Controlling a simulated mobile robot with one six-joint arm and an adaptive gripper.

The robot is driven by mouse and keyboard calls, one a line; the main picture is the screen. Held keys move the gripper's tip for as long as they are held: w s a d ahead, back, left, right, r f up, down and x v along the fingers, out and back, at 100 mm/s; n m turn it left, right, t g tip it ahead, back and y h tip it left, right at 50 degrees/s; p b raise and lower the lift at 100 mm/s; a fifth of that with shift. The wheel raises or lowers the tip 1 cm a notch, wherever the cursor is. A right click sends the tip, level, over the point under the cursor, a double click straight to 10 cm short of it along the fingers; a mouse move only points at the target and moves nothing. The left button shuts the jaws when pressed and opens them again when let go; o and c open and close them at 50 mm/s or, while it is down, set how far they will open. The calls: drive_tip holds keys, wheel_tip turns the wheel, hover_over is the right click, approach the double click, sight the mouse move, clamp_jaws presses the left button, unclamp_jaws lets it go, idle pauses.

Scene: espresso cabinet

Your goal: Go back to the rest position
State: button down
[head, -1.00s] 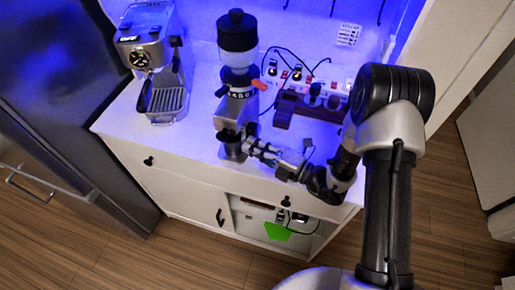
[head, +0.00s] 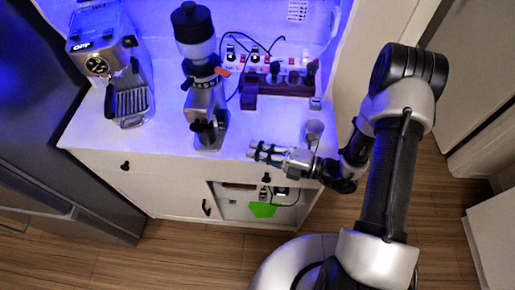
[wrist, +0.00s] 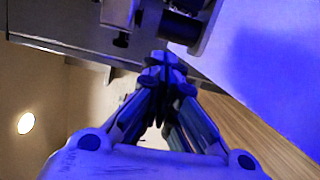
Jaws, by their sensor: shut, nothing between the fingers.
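My gripper (head: 256,152) is over the front edge of the white counter, to the right of the coffee grinder. Its fingers point left and are shut with nothing between them. In the wrist view the closed fingertips (wrist: 166,70) meet in the middle, with dark and metal machine parts behind them. The coffee grinder (head: 205,95) stands upright on the counter, apart from my gripper. My arm bends in from the right side of the head view.
The espresso machine (head: 110,60) stands at the counter's left. A brown holder (head: 283,84) with dark-handled tools is at the back right. A small metal cup (head: 314,130) is close behind my gripper. An open cabinet compartment (head: 235,208) lies below the counter (head: 165,140).

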idle(0.4)
drive_tip(key=s+a+r+n+g+h, duration=0.2)
drive_tip(key=s+r+n+g+h, duration=0.2)
drive_tip(key=s+r+n+g, duration=1)
drive_tip(key=s+d+r+n+t+h, duration=0.1)
drive_tip(key=d+r+n+t+h, duration=0.3)
drive_tip(key=n, duration=0.8)
drive_tip(key=s+d+r+n+t+h, duration=0.1)
drive_tip(key=d+r+n+t+h, duration=0.2)
drive_tip(key=d+n+t+h, duration=0.6)
drive_tip(key=d+n, duration=0.3)
drive_tip(key=n, duration=0.1)
drive_tip(key=shift+s+d+r, duration=0.2)
drive_tip(key=shift+r, duration=0.15)
